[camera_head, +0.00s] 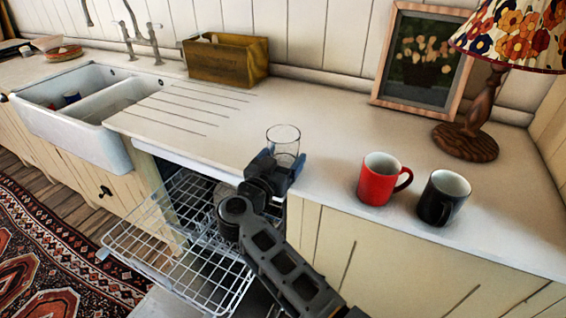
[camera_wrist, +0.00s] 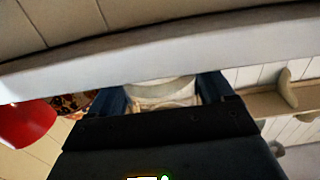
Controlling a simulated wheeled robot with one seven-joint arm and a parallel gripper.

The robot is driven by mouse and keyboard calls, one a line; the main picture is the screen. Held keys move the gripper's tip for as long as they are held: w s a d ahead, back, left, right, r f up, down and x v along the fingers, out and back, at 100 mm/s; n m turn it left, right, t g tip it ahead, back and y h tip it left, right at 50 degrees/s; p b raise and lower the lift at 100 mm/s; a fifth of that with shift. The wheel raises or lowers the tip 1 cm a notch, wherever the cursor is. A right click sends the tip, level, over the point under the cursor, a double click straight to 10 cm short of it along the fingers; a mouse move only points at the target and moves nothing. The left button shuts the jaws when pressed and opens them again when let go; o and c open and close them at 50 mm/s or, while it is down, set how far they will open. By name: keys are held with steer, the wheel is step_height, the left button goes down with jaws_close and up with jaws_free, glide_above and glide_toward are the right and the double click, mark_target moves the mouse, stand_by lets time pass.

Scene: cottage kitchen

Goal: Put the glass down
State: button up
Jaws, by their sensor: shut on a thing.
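A clear glass (camera_head: 284,142) is upright between the fingers of my gripper (camera_head: 280,165), at the front edge of the pale countertop (camera_head: 320,140). My gripper is shut on the glass, around its lower part. The rim and upper wall of the glass show above the fingers in the head view. In the wrist view the glass (camera_wrist: 162,92) sits between the two dark fingers of my gripper (camera_wrist: 165,95), partly hidden by the gripper body. I cannot tell whether its base touches the counter.
A red mug (camera_head: 379,180) and a black mug (camera_head: 442,198) stand to the right. Behind them are a lamp (camera_head: 480,110) and a framed picture (camera_head: 424,60). A wooden box (camera_head: 225,62) and sink (camera_head: 70,110) are left. An open dishwasher rack (camera_head: 180,250) lies below. The counter behind the glass is clear.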

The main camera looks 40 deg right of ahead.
steer(key=shift+f, duration=0.65)
steer(key=shift+f, duration=0.1)
steer(key=o, duration=1.2)
steer(key=shift+o, duration=0.2)
steer(key=shift+s+a, duration=0.1)
steer(key=shift+a, duration=0.15)
steer(key=v, duration=1.1)
steer(key=shift+a+b, duration=0.25)
steer(key=shift+b, duration=0.2)
steer(key=shift+s, duration=0.1)
